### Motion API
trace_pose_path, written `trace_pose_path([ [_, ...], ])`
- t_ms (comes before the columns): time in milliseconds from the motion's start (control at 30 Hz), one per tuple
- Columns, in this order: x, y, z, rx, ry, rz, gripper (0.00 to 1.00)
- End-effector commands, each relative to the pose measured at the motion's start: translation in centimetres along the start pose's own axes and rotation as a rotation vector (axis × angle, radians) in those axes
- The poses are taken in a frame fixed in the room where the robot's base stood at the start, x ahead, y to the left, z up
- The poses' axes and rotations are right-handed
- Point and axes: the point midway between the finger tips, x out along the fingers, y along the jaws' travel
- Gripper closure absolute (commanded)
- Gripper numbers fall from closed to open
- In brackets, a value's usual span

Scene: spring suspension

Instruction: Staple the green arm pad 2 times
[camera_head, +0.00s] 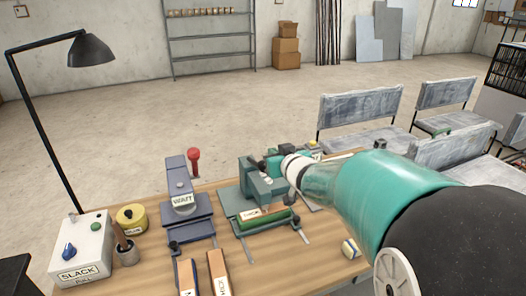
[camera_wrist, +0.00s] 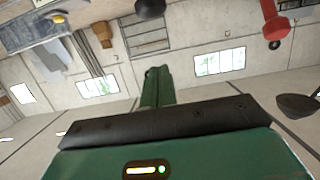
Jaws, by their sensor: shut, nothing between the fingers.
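The green stapler-like device (camera_head: 262,187) stands on the wooden bench in the head view. It has an upright green block, a flat base and a dark green roll-shaped part at its front with a small label. My gripper (camera_wrist: 156,72) shows in the wrist view as two green fingers closed together, with nothing held. In the head view my teal arm comes in from the right and ends at my gripper (camera_head: 273,160), just behind and right of the upright block. The arm hides part of the device's right side, and I cannot tell whether the gripper touches its pad.
A blue device labelled WAIT (camera_head: 181,202) stands left of the green one, with a red knob (camera_head: 194,158) behind. A SLACK control box (camera_head: 83,250), yellow tin (camera_head: 131,216) and tool cup (camera_head: 126,250) are at left. Labelled blocks (camera_head: 218,270) lie in front. Chairs (camera_head: 360,107) stand behind.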

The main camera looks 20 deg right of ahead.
Motion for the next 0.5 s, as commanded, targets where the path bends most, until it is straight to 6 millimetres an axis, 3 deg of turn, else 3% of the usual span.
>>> trace_pose_path([
  [267,5.0,-0.2,0.1,0.000,-0.003,-0.002,1.00],
  [500,5.7,-0.2,3.4,0.001,-0.003,-0.001,1.00],
])
